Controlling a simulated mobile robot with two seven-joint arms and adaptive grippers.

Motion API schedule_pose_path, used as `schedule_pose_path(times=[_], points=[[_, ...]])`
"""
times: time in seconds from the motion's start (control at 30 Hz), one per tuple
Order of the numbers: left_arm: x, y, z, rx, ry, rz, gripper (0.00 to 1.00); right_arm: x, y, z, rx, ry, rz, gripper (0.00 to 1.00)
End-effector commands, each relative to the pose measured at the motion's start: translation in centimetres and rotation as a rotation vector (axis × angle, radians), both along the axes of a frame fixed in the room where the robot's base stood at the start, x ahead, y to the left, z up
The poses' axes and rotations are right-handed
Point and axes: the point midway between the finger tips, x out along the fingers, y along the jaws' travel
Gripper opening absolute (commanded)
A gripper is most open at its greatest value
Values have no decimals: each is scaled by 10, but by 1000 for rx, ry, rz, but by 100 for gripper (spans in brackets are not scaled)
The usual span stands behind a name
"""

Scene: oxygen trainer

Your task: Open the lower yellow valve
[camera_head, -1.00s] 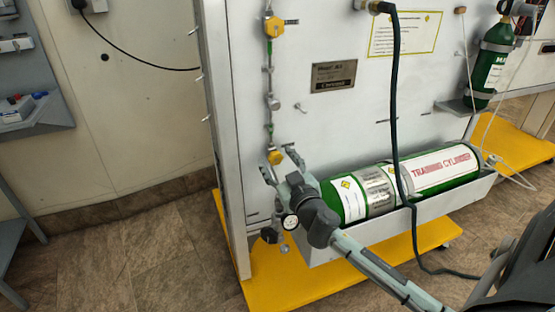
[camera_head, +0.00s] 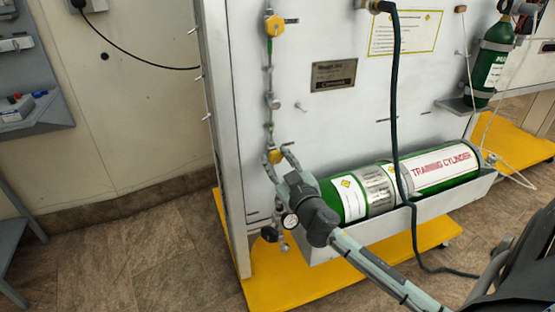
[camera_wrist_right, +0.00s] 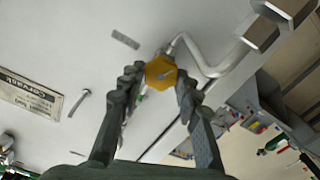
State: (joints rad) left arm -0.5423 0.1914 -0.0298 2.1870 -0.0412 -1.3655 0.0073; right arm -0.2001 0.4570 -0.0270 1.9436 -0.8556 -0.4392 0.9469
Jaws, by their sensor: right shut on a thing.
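The lower yellow valve (camera_head: 276,157) sits on the thin vertical pipe line at the panel's left side. In the right wrist view it is a yellow six-sided body (camera_wrist_right: 160,71) between my fingertips. My right gripper (camera_head: 279,155) is shut on it, with one finger on each side; the wrist view shows the dark fingers (camera_wrist_right: 159,82) closed around it. The fingers hide part of the valve in the head view. My left gripper is out of view.
A green training cylinder (camera_head: 440,168) lies in a white trough right of my right gripper. A dark hose (camera_head: 395,100) hangs in front of it. The floor left of the yellow base (camera_head: 275,290) is clear.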

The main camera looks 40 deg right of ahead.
Motion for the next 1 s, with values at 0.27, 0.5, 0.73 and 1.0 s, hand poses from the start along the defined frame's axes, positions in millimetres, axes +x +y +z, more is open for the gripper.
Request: schedule_pose_path(times=[0.27, 0.5, 0.73, 1.0], points=[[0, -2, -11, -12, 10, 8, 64, 0, 1, 1, -179, 43, 0, 4], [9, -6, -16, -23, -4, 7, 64, 0, 2, 0, -332, 80, 1, 4], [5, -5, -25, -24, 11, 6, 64, 0, 2, -1, -426, 103, 0, 4], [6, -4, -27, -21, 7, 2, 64, 0, 2, -1, -462, 111, 1, 4]])
